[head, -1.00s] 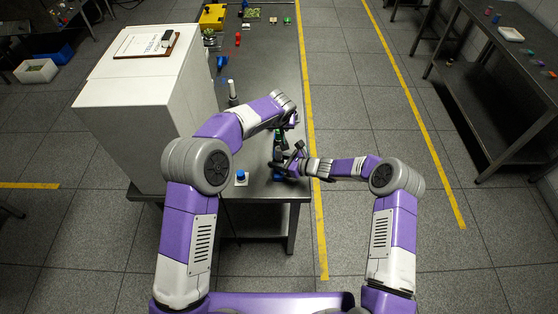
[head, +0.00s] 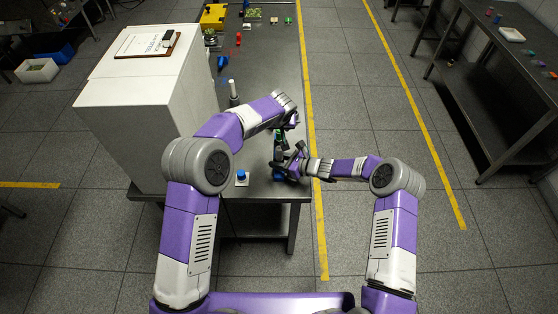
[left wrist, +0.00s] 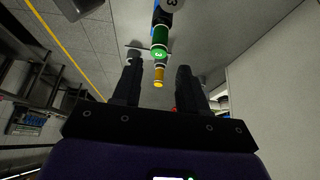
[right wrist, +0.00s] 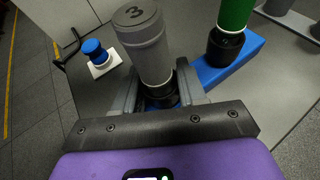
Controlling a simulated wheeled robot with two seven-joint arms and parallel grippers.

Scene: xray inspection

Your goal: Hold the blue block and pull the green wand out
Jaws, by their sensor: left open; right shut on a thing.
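The blue block (right wrist: 235,62) lies on the dark table. A grey cylinder marked 3 (right wrist: 148,45) and the green wand (right wrist: 235,14) stand up from it in black collars. In the head view my arms partly hide the block (head: 277,169).
A blue button on a white base (head: 242,178) stands left of the block. A large white box (head: 140,95) fills the table's left side. A white-topped post (head: 232,92) stands behind my left forearm. The table's right edge is close to the block.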

